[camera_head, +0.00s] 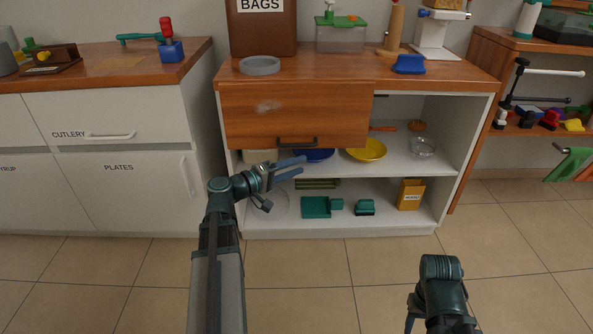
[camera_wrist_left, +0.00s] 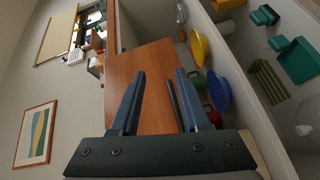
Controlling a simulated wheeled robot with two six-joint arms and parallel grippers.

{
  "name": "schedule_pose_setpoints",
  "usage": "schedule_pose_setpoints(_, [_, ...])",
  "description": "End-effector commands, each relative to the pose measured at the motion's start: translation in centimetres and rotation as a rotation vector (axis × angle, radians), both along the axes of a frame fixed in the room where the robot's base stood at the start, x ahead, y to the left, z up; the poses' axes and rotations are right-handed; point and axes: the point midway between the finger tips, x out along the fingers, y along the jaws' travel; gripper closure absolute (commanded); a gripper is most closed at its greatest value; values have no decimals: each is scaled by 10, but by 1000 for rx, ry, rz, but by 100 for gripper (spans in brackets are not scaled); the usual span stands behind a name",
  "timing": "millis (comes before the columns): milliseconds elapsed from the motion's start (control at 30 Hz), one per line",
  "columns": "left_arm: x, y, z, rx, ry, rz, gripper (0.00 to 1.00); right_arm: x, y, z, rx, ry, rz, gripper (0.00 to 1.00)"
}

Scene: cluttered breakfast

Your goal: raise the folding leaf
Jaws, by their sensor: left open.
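The folding leaf (camera_head: 290,112) is a brown wooden panel hanging down across the upper front of the white cabinet, with a pale smudge on its face. A dark bar handle (camera_head: 297,142) sits near its lower edge. My left gripper (camera_head: 303,166) is open and empty, just below the handle. In the left wrist view, the leaf (camera_wrist_left: 145,62) is beyond the open left gripper (camera_wrist_left: 160,73), and the handle (camera_wrist_left: 173,100) appears between the fingers, closer to the right one; contact cannot be told. My right gripper (camera_head: 411,313) is low at the right, partly hidden by its arm.
The cabinet's wooden top (camera_head: 330,67) holds a grey round dish (camera_head: 260,65) near the front edge and a blue item (camera_head: 408,64). Behind the leaf, shelves hold a yellow bowl (camera_head: 368,150), a glass bowl (camera_head: 423,147) and a green dustpan (camera_head: 317,207). The tiled floor is clear.

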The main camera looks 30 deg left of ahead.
Motion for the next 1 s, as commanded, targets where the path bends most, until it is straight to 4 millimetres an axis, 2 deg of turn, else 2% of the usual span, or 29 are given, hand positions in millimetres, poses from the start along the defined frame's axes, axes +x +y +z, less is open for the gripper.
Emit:
schedule_pose_setpoints(33, [-4,22,-21,-26,-30,46,54,0,0,-29,0,0,0,50])
schedule_pose_setpoints(100, [-10,44,-25,-59,-69,93,54,0,0,-44,0,-1,0,50])
schedule_pose_setpoints(200, [-17,68,-28,-95,-111,146,54,0,0,-58,0,-1,0,50])
schedule_pose_setpoints(333, [-24,86,-29,-121,-144,186,54,0,0,-67,-1,-1,0,50])
schedule_pose_setpoints(533, [-27,93,-26,-131,-157,201,54,0,0,-68,-1,-1,0,50])
schedule_pose_setpoints(667, [-20,91,-24,-131,-157,199,54,0,0,-66,-1,-1,0,50])
schedule_pose_setpoints(767, [-7,88,-22,-130,-157,197,54,0,0,-64,-1,-1,0,50])
schedule_pose_setpoints(1000, [41,77,-15,-130,-156,196,54,0,0,-57,-1,-1,0,50])
